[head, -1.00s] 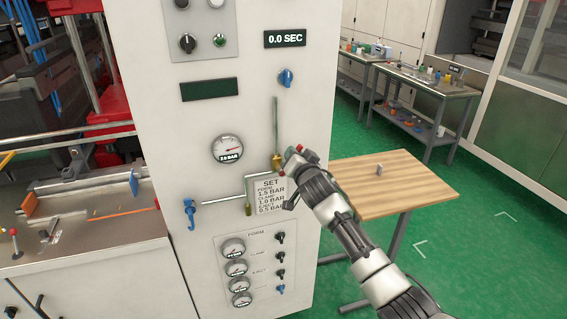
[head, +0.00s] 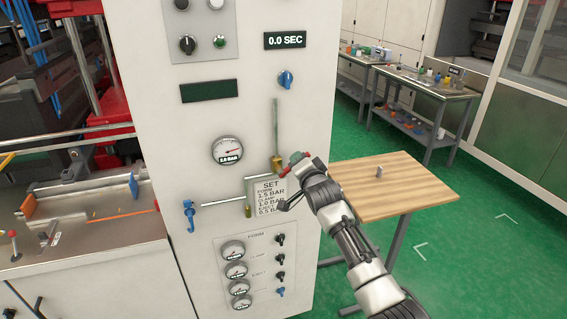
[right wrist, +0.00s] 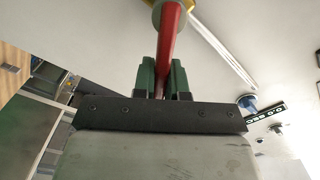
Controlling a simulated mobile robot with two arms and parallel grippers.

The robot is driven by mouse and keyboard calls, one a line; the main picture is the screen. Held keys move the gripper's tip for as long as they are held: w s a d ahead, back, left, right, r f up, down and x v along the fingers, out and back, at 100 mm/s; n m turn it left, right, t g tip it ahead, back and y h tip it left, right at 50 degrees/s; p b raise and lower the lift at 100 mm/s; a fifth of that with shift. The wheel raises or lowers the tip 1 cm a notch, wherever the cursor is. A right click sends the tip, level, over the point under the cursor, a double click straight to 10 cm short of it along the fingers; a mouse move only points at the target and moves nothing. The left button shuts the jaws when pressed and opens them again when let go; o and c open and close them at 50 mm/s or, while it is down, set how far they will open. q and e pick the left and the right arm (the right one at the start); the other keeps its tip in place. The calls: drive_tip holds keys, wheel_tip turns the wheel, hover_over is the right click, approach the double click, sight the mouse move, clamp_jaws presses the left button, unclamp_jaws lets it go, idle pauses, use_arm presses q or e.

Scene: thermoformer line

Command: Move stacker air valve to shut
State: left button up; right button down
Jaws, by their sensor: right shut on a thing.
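The stacker air valve has a brass body (head: 277,162) at the lower end of a vertical pipe on the white machine panel. Its red lever (head: 284,169) is partly hidden by my gripper. In the right wrist view the red lever (right wrist: 170,45) runs from the brass fitting (right wrist: 178,4) down between green fingers. My right gripper (head: 292,163), also in the right wrist view (right wrist: 161,85), is shut on the lever. I cannot tell the lever's exact angle. My left gripper is out of view.
A SET pressure sign (head: 267,193) is just below the gripper. A blue-handled valve (head: 189,215) is on the panel's left, with small gauges (head: 234,270) lower down. A wooden table (head: 400,185) stands right of the panel, behind my arm.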

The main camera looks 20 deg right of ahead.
drive_tip(key=f+m, duration=0.1)
drive_tip(key=m, duration=0.2)
drive_tip(key=shift+d+f, duration=0.35)
drive_tip(key=shift+f, duration=0.1)
drive_tip(key=f+m+b, duration=0.1)
drive_tip(key=m, duration=0.2)
drive_tip(key=shift+d+f, duration=0.1)
drive_tip(key=shift+f, duration=0.1)
drive_tip(key=c, duration=1.1)
unclamp_jaws()
drive_tip(key=shift+r, duration=0.15)
drive_tip(key=s+b, duration=0.1)
drive_tip(key=s, duration=1)
drive_tip(key=shift+d, duration=0.2)
drive_tip(key=shift+w, duration=0.1)
